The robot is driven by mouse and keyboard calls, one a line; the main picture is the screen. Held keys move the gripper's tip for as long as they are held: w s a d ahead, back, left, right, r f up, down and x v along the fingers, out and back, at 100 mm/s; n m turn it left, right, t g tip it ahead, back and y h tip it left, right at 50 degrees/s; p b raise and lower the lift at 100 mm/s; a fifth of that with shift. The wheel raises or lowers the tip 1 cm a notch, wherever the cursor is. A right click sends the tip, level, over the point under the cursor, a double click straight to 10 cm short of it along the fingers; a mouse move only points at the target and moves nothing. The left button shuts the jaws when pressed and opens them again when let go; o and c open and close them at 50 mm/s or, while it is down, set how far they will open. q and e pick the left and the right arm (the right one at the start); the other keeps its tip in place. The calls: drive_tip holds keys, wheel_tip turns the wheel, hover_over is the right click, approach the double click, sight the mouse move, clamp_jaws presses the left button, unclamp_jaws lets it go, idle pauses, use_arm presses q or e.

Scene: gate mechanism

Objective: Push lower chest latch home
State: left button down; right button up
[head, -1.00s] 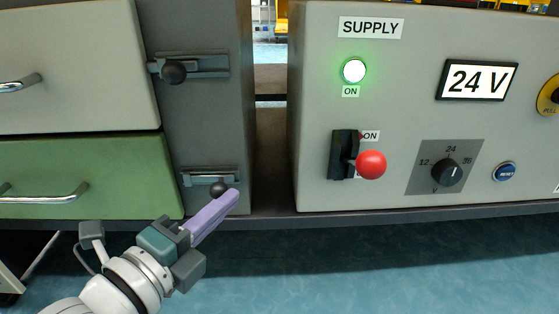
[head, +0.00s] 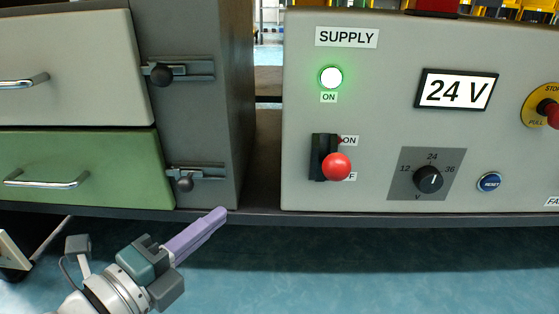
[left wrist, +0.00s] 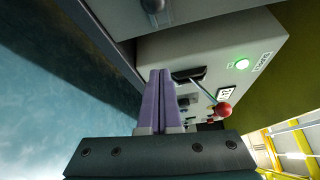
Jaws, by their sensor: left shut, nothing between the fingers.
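The lower latch (head: 208,172) is a grey sliding bolt with a dark round knob (head: 185,184). It is mounted on the dark grey chest frame beside the green drawer (head: 80,155). The knob sits toward the left part of the latch, and the bolt's left end reaches the drawer's right edge. My left gripper (head: 221,213) has purple fingers, shut and empty. Its tips are below and right of the knob, apart from it in the picture. The fingers also show in the left wrist view (left wrist: 165,98). My right gripper is not in view.
An upper latch (head: 195,68) with its knob left sits beside the white drawer (head: 70,65). To the right, past a narrow gap, stands the supply box (head: 300,120) with a red-knobbed lever (head: 337,166), dial and buttons. Floor (head: 350,270) below is clear.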

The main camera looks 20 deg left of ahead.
use_arm(q)
drive_tip(key=s+a+p, duration=0.2)
drive_tip(key=s+a, duration=0.2)
drive_tip(key=s, duration=0.2)
drive_tip(key=shift+s+r, duration=0.4)
drive_tip(key=shift+r, duration=0.05)
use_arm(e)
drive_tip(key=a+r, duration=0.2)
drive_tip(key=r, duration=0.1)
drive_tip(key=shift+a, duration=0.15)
use_arm(q)
drive_tip(key=shift+d, duration=0.1)
